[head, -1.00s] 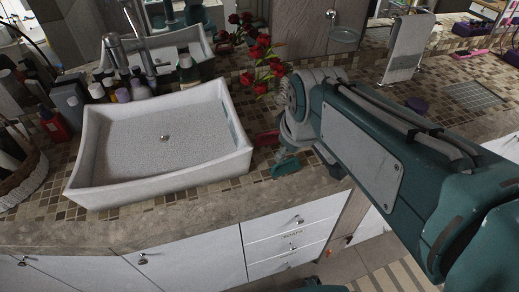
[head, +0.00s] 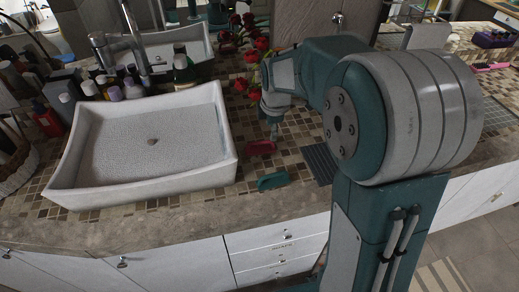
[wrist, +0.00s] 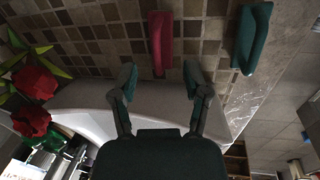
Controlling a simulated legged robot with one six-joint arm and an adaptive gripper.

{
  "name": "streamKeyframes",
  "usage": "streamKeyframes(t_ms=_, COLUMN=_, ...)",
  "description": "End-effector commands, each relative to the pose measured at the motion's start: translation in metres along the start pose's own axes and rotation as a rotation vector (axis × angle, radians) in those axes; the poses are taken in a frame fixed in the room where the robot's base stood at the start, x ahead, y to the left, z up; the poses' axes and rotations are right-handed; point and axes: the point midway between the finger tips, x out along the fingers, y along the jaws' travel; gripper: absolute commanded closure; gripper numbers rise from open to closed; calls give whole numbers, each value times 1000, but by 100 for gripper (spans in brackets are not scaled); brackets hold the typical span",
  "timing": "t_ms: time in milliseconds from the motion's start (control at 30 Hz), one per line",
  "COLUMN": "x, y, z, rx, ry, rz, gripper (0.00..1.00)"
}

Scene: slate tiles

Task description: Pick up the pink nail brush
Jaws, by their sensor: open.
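The pink nail brush (head: 261,147) lies on the mosaic tile counter, just right of the white basin. In the wrist view the pink nail brush (wrist: 160,44) is a long dark-pink block, its near end at the gap between the fingertips. My gripper (head: 273,131) is just behind and above the brush in the head view, pointing down. In the wrist view my gripper (wrist: 159,76) is open, with nothing between its two fingers. The fingers look too small in the head view to tell their spread.
A teal brush-like block (head: 272,182) lies in front of the pink one, near the counter edge. The white basin (head: 228,165) stands close on the left. Red flowers (head: 250,50) are behind. A grey ribbed mat (head: 318,163) lies to the right.

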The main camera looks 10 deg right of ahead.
Motion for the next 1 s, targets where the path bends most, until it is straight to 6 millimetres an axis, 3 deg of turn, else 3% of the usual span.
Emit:
streamKeyframes(t_ms=100, x=19, y=0, z=0, rx=1, ry=0, rz=-3, gripper=40)
streamKeyframes(t_ms=267, x=31, y=0, z=0, rx=2, ry=0, rz=-1, gripper=40)
streamKeyframes(t_ms=600, x=77, y=4, z=-1, rx=2, ry=0, rz=-1, gripper=40)
streamKeyframes(t_ms=867, x=80, y=4, z=-1, rx=2, ry=0, rz=2, gripper=40)
streamKeyframes(t_ms=900, x=80, y=4, z=-1, rx=2, ry=0, rz=2, gripper=44)
streamKeyframes(t_ms=1000, x=80, y=4, z=-1, rx=2, ry=0, rz=2, gripper=89)
